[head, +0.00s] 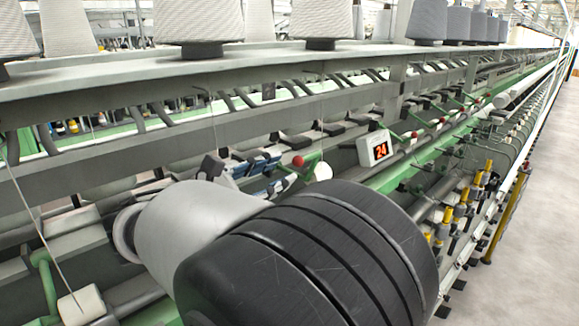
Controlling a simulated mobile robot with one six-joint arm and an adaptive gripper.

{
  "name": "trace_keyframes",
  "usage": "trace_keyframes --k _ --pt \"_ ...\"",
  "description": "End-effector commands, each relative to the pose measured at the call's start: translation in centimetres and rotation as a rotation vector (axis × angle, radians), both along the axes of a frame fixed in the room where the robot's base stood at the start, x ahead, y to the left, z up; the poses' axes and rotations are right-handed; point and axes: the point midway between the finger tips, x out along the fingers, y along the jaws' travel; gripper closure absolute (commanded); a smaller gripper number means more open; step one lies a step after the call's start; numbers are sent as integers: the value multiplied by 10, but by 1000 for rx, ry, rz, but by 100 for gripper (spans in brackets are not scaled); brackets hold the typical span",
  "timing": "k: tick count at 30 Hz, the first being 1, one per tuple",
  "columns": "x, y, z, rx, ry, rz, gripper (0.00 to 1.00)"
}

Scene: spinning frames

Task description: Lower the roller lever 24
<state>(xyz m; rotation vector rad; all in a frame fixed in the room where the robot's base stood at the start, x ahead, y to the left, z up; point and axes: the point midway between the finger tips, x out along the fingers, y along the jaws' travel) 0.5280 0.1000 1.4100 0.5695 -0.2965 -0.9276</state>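A small pale box (374,150) with a lit display reading 24 sits on the machine's front, right of centre. Left of it, a red ball knob (298,161) is on a short green lever (312,167), with a white round part (323,172) beside it. Right of the box, another red knob (414,134) is on a similar green lever, with more farther along. I cannot tell for sure which knob belongs to number 24, nor how far its lever is raised. My gripper is not visible; my own grey and black arm links fill the lower middle and hide the machine there.
The spinning frame runs from left to far right, with a grey top shelf (120,78) bearing large yarn cones (199,22). Yellow bobbins (461,194) line its lower right side. A clear grey floor aisle (530,235) lies at the right. Thin yarns hang at the left.

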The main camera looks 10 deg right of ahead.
Motion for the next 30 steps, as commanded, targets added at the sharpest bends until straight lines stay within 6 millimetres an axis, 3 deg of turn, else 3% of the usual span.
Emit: trace_keyframes --k 12,17,20,23,27,30 --pt "-8 11 0 0 0 0 68" --pt "-10 1 -2 23 7 -13 77" --pt "-21 -26 -8 105 24 -56 84" --pt "-47 -73 -26 270 46 -137 90" --pt "-110 -133 -67 608 44 -295 100" --pt "-159 -153 -99 859 1 -408 100"
